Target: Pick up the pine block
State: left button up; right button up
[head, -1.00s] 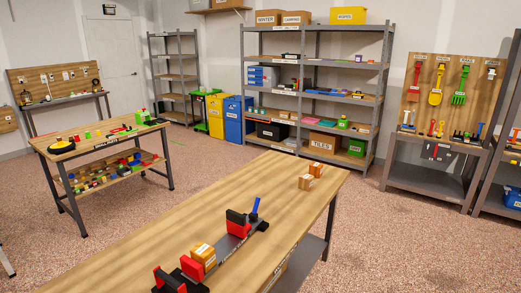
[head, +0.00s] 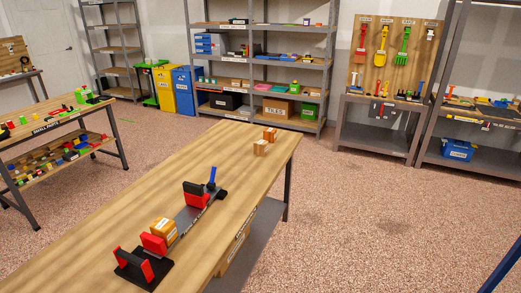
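Two small wooden blocks stand close together near the far right end of the long wooden workbench: a lighter one (head: 260,147) in front and a more orange one (head: 269,134) behind it. A larger orange-tan block (head: 164,230) with a white label sits beside a red jaw of the clamp. The labels are too small to read, so I cannot tell which block is the pine one. Neither of my grippers is in view.
A black and red clamp (head: 190,216) with a blue handle lies along the workbench (head: 112,222). A second table (head: 60,125) with many small items stands at left. Shelves (head: 262,60) and a tool board (head: 395,52) line the back.

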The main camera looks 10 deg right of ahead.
aim_at(260, 147)
jog(key=z, duration=0.5)
jog(key=i+l+z, duration=0.2)
jog(key=i+z, duration=0.6)
jog(key=i, duration=3.35)
jog(key=i+u, duration=0.35)
jog(key=i+l+u, duration=0.15)
jog(key=u, duration=0.2)
jog(key=i+l+u, duration=0.3)
jog(key=i+j+u, duration=0.1)
jog(key=u, duration=1.8)
